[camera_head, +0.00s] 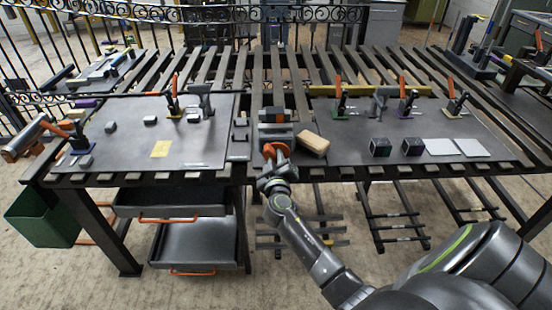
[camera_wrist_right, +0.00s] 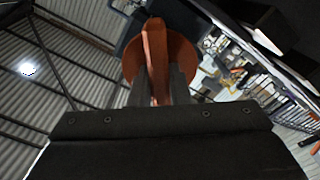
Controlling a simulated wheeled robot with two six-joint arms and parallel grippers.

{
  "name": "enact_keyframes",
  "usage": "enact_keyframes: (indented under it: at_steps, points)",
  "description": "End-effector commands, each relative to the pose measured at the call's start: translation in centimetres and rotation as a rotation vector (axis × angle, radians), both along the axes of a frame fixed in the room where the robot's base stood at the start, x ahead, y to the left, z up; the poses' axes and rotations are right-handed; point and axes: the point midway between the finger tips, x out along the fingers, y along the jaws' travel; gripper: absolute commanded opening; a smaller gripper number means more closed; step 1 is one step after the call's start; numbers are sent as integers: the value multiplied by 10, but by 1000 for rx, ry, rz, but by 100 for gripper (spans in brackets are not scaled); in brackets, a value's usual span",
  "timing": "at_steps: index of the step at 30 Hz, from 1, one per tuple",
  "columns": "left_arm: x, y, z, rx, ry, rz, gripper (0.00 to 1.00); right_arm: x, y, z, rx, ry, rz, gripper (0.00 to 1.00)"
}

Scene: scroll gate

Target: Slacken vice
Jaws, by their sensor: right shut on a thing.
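The vice (camera_head: 276,132) is a grey block mounted at the front edge of the slatted bench, at its middle. Its orange handle (camera_head: 276,150) faces me. My right gripper (camera_head: 275,166) is at the handle, directly in front of the vice. In the right wrist view, the two dark fingers of the right gripper (camera_wrist_right: 160,92) are shut on the orange handle bar (camera_wrist_right: 155,50), with a round orange disc (camera_wrist_right: 188,62) behind it. The gap between the vice jaws cannot be made out. My left gripper is not in view.
A tan block (camera_head: 313,143) lies close to the right of the vice. Dark cubes (camera_head: 380,147) and pale plates (camera_head: 442,147) lie further right. A left metal sheet (camera_head: 205,145) holds a yellow note and several small grey parts. Drawers (camera_head: 195,245) and a green bin (camera_head: 42,217) hang below.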

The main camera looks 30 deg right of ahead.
Motion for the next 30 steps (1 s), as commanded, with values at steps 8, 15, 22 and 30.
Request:
enact_keyframes:
  at_steps: [8,15,22,30]
  points:
    - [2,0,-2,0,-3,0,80,0,0,0,-73,44,1,0]
    - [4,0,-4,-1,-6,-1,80,1,1,-1,-228,139,1,0]
    - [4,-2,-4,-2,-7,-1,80,1,1,-1,-414,253,1,0]
    - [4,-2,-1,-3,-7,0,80,1,1,-1,-633,387,1,0]
